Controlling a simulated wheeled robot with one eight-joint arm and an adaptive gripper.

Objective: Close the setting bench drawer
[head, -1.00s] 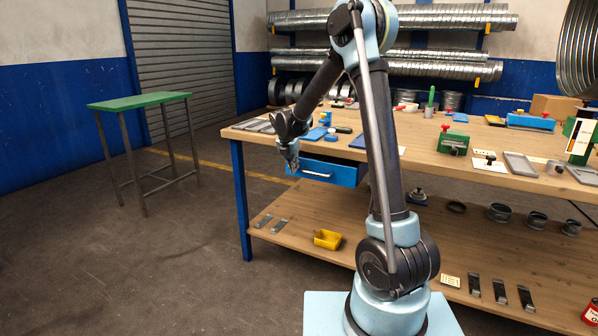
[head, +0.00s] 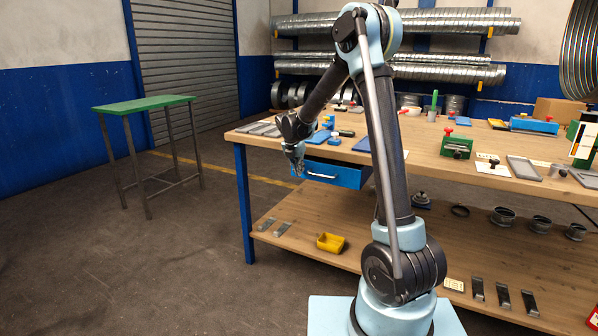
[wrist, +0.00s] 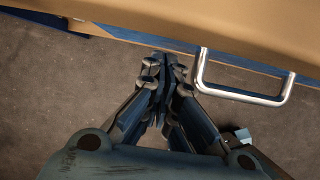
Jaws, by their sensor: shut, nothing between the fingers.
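The blue setting bench drawer (head: 345,176) hangs under the left part of the wooden bench top (head: 480,165). Its front stands a little out from under the top's edge. A silver bar handle (head: 321,176) is on its front, and the handle (wrist: 245,97) also shows large in the wrist view. My gripper (head: 298,172) is at the left end of the drawer front, left of the handle. In the wrist view the gripper's fingers (wrist: 162,62) are together and empty, beside the handle and apart from it. Whether the fingertips touch the drawer front cannot be told.
The bench top holds several tools and trays. A lower shelf (head: 400,265) carries a yellow bin (head: 331,243), metal clips and duct rings. A green-topped table (head: 144,103) stands to the left. The floor between it and the bench is clear.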

